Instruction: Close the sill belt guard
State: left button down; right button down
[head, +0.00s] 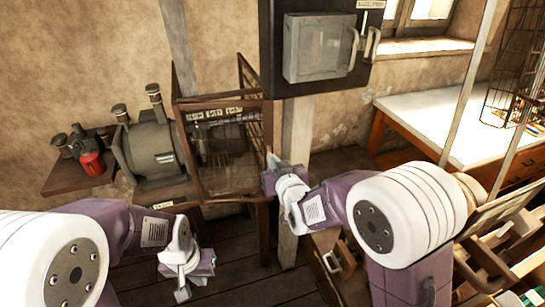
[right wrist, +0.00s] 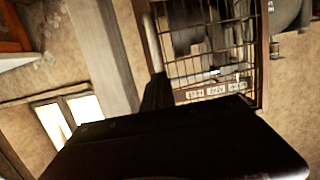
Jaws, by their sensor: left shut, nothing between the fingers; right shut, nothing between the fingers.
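The belt guard (head: 255,85) is a rusty brown frame with wire mesh, standing beside the grey motor. Its mesh also fills the upper right of the right wrist view (right wrist: 205,55). How far its panel stands open is hard to tell. My right gripper (head: 268,168) is shut and empty at the guard's right edge, in front of a pale post; whether it touches the guard I cannot tell. My left gripper (head: 184,290) is shut and empty, low over the floor in front of the guard and well apart from it.
A grey motor (head: 150,150) and a red device (head: 90,160) stand on a shelf at left. A dark cabinet with a handled grey box (head: 318,48) hangs above my right gripper; a dark block (right wrist: 180,145) fills the lower right wrist view. A white-topped bench (head: 430,115) is at right.

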pick_arm(q)
jog(key=shift+s+f+b, duration=0.1)
jog(key=shift+f+b, duration=0.15)
jog(key=shift+b, duration=0.2)
pick_arm(e)
jog(key=w, duration=0.6)
jog(key=shift+w+d+r, duration=0.3)
jog(key=shift+w+r, duration=0.05)
pick_arm(q)
jog(key=shift+s, duration=0.1)
